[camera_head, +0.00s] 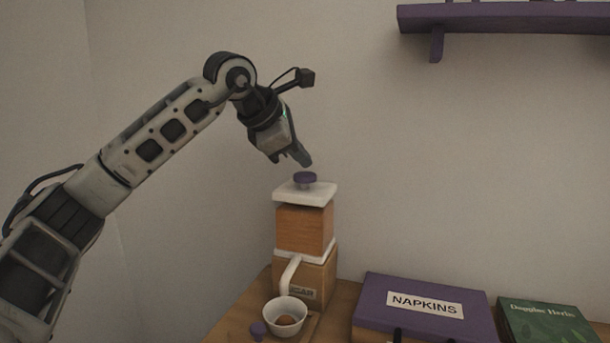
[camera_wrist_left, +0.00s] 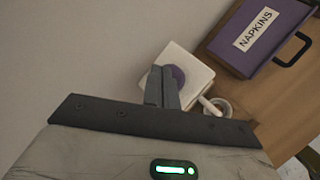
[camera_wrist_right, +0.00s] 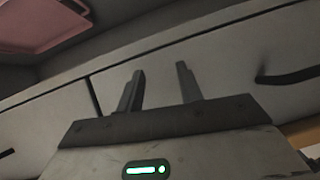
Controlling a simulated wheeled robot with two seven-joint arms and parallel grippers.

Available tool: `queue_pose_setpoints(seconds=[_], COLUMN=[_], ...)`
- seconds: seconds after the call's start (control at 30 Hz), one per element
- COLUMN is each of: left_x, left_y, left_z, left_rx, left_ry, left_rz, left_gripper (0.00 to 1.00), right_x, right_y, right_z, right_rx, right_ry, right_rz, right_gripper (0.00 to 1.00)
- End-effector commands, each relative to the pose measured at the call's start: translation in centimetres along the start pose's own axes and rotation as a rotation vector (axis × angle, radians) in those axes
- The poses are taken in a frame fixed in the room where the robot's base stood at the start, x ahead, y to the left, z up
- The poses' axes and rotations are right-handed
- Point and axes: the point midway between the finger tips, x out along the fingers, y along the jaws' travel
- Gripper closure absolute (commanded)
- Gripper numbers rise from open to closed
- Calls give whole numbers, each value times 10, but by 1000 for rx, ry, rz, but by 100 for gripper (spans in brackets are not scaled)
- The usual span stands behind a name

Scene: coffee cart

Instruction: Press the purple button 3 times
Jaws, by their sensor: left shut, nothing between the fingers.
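The purple button (camera_head: 305,178) is a round knob on top of the white lid of a wooden dispenser (camera_head: 305,230) with a white spout. My left gripper (camera_head: 305,161) is shut and empty, with its fingertips pointing down just above the button; a small gap shows between them. In the left wrist view the button (camera_wrist_left: 175,76) is partly hidden behind the shut fingers (camera_wrist_left: 162,86). My right gripper (camera_wrist_right: 158,90) shows only in its own wrist view, with its two fingers apart and nothing between them, in front of grey drawer fronts.
A white cup (camera_head: 285,312) with something brown inside stands under the spout. A purple napkins box (camera_head: 424,308) and a green book (camera_head: 545,322) lie to the right on the wooden counter. A purple shelf (camera_head: 500,18) hangs on the wall at the upper right.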

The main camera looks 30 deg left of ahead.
Motion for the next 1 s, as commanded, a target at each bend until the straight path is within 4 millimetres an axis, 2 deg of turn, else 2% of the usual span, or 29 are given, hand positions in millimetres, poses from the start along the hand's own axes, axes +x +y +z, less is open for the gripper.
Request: queue_pose_setpoints(seconds=[1.0], left_x=[8], left_y=[-6], left_z=[-6], left_rx=[-1], left_ry=[0], left_rz=[1], left_gripper=[100], right_x=[4], right_y=[1], right_z=[5], right_rx=[-1], right_ry=[2], right_rz=[0], right_gripper=[64])
